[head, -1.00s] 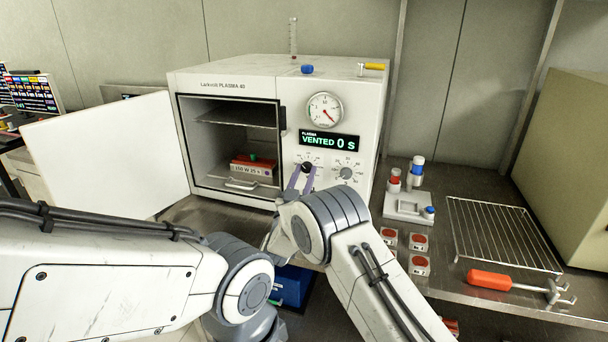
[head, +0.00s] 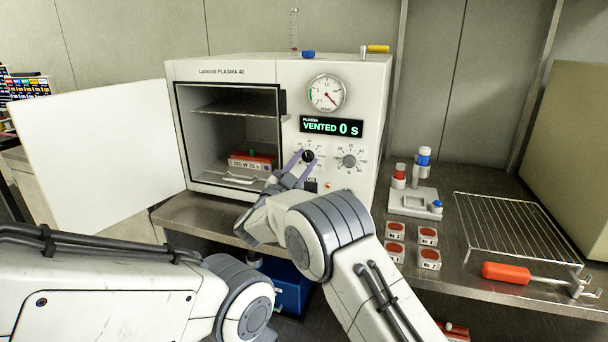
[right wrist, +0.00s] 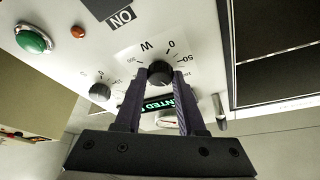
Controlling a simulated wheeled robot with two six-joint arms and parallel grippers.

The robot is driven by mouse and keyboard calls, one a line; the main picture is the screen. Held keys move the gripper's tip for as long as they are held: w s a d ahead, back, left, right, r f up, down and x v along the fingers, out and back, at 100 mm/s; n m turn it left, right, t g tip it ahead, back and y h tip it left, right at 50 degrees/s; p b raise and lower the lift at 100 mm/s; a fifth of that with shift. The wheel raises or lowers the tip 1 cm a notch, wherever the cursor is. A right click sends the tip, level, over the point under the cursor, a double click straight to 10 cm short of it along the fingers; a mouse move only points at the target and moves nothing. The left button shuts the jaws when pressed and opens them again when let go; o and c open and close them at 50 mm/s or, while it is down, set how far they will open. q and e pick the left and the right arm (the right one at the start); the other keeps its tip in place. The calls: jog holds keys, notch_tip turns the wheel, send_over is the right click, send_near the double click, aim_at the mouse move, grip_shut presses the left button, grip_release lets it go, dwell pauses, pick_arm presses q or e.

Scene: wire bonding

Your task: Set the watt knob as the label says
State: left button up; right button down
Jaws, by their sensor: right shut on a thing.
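The black watt knob (head: 308,156) is on the front panel of the white plasma machine (head: 240,70), below its display. My right gripper (head: 301,158) is shut on this knob, its purple fingers slanting up to it from the lower left. In the right wrist view the fingers (right wrist: 158,80) sit on both sides of the knob (right wrist: 160,72), by a scale marked W, 0 and 50. The knob's pointer is not clear. A label reading 150 W 25 s (head: 248,165) is on a box inside the open chamber. My left gripper is out of view.
A second knob (head: 349,161) is just right of the watt knob. The chamber door (head: 100,150) stands open to the left. The display (head: 331,126) reads VENTED 0 S. A wire rack (head: 515,228) and an orange-handled tool (head: 506,273) lie on the bench at right.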

jog(key=shift+m+g+h+b, duration=0.55)
jog(key=shift+m+b, duration=0.25)
jog(key=shift+m, duration=0.8)
jog(key=c, duration=0.5)
grip_release()
jog(key=b+v, duration=0.4)
jog(key=v, duration=0.6)
jog(key=shift+s+a, duration=0.15)
jog(key=shift+a, duration=0.1)
jog(key=shift+a, duration=0.1)
